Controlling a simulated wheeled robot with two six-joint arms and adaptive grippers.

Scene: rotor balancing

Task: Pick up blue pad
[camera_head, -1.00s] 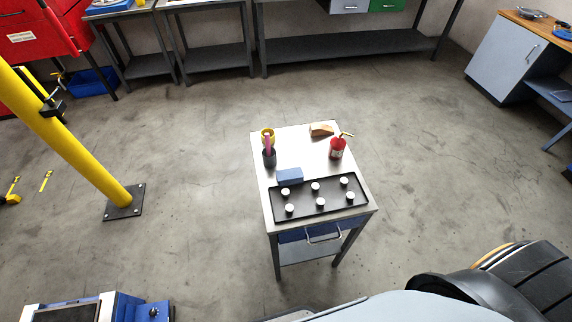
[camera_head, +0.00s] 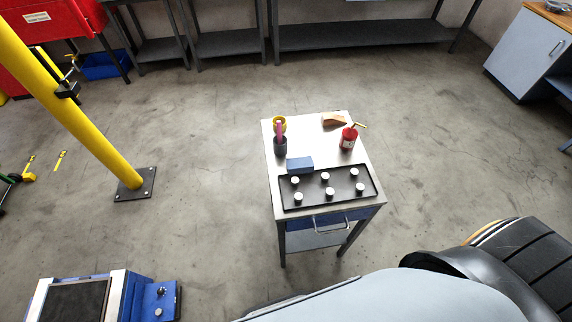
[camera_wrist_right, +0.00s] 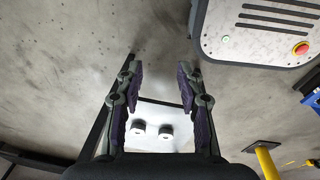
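The blue pad (camera_head: 300,165) is a small block lying on the metal cart's top (camera_head: 312,132), against the back left edge of a black tray (camera_head: 313,197) with several white round pieces. My right gripper (camera_wrist_right: 160,86) shows in the right wrist view with its two purple-padded fingers spread and nothing between them. Neither gripper shows in the head view, and my left gripper is not seen.
A yellow post (camera_head: 85,120) rises at left. A blue machine (camera_head: 105,300) sits front left. Floor around the cart is clear.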

